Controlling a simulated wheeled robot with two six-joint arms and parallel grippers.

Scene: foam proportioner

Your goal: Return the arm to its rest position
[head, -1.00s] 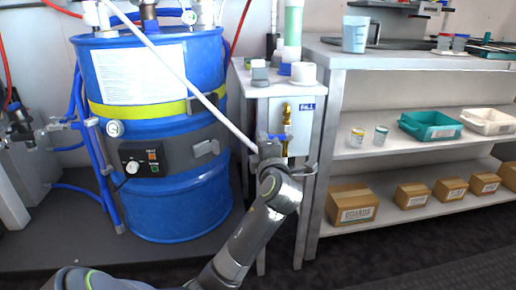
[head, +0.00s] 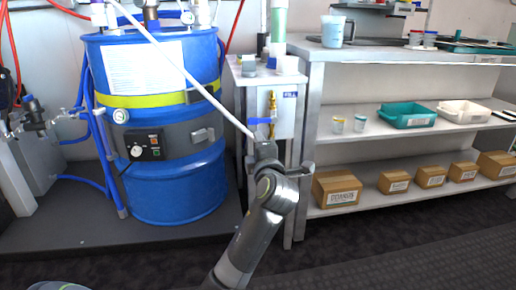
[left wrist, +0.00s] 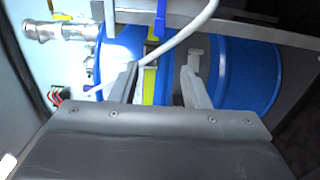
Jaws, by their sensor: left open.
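My left arm rises from the bottom of the head view. Its gripper (head: 264,148) is in front of the small white cabinet (head: 285,112) with the brass valve (head: 271,108). In the left wrist view the left gripper (left wrist: 160,72) has its two fingers apart, with nothing held between them. Beyond the fingers is the blue drum (left wrist: 245,75) with its yellow band. The fingertips are hard to make out in the head view. My right gripper is not in view.
The blue drum (head: 178,190) stands left of the arm on a dark platform. A white hose (head: 185,75) slants down toward the gripper. A shelf unit (head: 350,155) with cardboard boxes (head: 337,189) and a teal tray (head: 407,115) stands at right. The floor in front is clear.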

